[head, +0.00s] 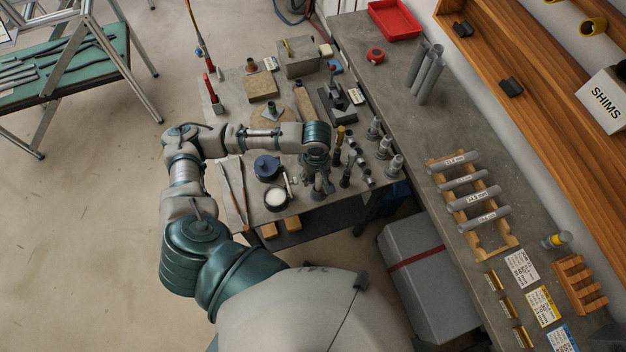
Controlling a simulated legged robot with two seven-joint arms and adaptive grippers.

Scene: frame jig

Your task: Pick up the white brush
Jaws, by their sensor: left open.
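A small slim white piece (288,184), which looks like the white brush, is beside the round white-topped pot (275,198) on the workbench. It is too small to make out its bristles. My left gripper (319,187) points down over the bench just to the right of it, close to the dark upright tools. Its jaws are open, and I see nothing held between them. My left forearm crosses above the bench and hides part of it. My right gripper is not in view.
A blue round container (267,166) sits behind the pot. Two thin rods (233,190) lie to the left. Several grey fittings (385,148) stand to the right, near the long counter (395,110). A grey case (425,275) with a red band is below.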

